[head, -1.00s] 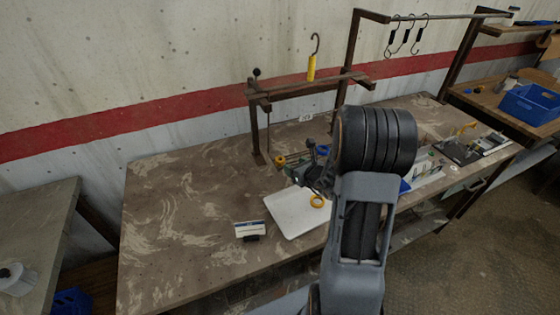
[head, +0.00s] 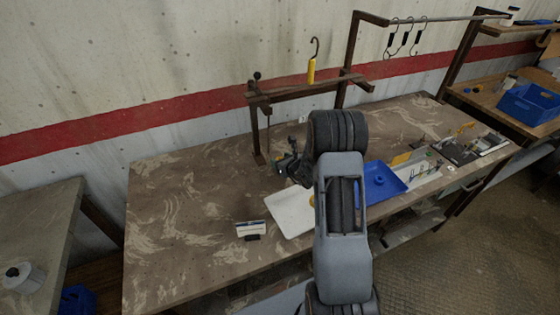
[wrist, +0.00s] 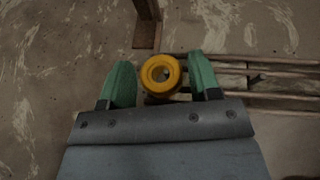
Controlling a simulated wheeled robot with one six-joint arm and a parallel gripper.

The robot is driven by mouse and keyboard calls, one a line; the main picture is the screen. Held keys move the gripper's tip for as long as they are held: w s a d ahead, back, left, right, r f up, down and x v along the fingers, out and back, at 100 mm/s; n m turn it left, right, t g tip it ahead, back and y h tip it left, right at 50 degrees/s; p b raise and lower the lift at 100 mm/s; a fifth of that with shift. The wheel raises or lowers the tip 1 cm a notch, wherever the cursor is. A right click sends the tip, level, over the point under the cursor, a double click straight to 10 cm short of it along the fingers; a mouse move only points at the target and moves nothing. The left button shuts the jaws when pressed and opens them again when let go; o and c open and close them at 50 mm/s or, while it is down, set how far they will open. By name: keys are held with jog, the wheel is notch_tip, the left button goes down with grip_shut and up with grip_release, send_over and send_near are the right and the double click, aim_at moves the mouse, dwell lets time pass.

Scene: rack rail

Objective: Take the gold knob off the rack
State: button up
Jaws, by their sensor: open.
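The gold knob (wrist: 160,74) shows in the wrist view as a round yellow piece with a hole in its middle. It lies between the two green fingertips of my gripper (wrist: 163,80), which is open, with a gap visible on each side. Dark rails (wrist: 285,65) run off to the right beside it. In the head view my gripper (head: 286,163) is just right of the foot of the rack's left post, and I cannot pick out the knob there. The brown rack (head: 310,89) stands at the back of the table. Whether the knob touches the rails is unclear.
A white board (head: 287,214) and a blue tray (head: 382,182) lie on the table (head: 190,205), partly behind my arm. A small card holder (head: 250,230) stands near the front edge. The table's left part is clear.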

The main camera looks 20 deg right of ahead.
jog(key=shift+c, duration=0.2)
jog(key=c, duration=0.7)
jog(key=shift+o, duration=0.2)
